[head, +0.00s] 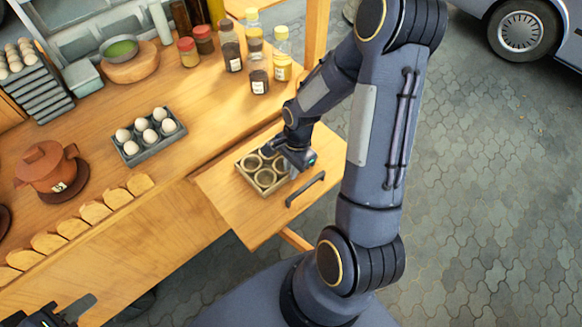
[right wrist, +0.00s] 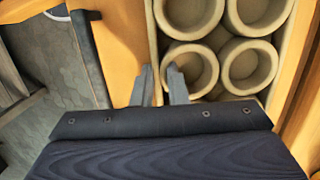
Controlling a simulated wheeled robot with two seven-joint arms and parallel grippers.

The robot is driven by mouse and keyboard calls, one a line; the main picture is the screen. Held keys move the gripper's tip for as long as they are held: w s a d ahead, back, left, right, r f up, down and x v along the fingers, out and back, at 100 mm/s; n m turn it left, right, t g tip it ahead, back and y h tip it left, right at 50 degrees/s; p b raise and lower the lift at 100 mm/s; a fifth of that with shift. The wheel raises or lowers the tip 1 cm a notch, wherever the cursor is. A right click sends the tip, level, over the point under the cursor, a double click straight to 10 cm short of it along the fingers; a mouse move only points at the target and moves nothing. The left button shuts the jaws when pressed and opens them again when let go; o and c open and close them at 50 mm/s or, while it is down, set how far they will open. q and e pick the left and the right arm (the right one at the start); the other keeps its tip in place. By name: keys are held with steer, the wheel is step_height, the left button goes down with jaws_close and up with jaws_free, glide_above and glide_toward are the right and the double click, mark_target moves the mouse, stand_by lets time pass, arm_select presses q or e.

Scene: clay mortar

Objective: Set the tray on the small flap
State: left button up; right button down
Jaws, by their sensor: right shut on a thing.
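The tray (head: 244,178) is a shallow beige tray with several round cups in it. It is over the small wooden flap (head: 237,217), seemingly lying flat on it; I cannot tell if a small gap is left beneath. My right gripper (head: 291,170) is at the tray's right side, shut on its wall. In the right wrist view the fingertips (right wrist: 162,76) pinch the wall beside a cup, and the tray's cups (right wrist: 252,66) fill the upper right. My left gripper (head: 72,312) is at the bottom left, away from the tray; its fingers are too unclear to read.
A dark handle (head: 305,189) stands on the flap, right of the tray. A grey egg tray (head: 150,149), brown clay pot (head: 47,166), bread slices (head: 95,211) and several bottles and jars (head: 283,60) are on the counter. Paved ground lies beyond the flap.

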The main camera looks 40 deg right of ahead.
steer(key=shift+f, duration=0.2)
steer(key=c, duration=1.4)
jaws_free()
steer(key=shift+r, duration=0.1)
steer(key=shift+c, duration=0.2)
steer(key=shift+r, duration=0.1)
step_height(320, 180, up, 12)
steer(key=d, duration=0.2)
steer(key=s+a+r+n+t+y, duration=0.2)
steer(key=s+a+r+n+t, duration=0.3)
steer(key=s+a+r+n, duration=0.5)
steer(key=shift+s+a+r+n+t, duration=0.35)
steer(key=shift+s+n, duration=1.1)
steer(key=shift+n, duration=1.25)
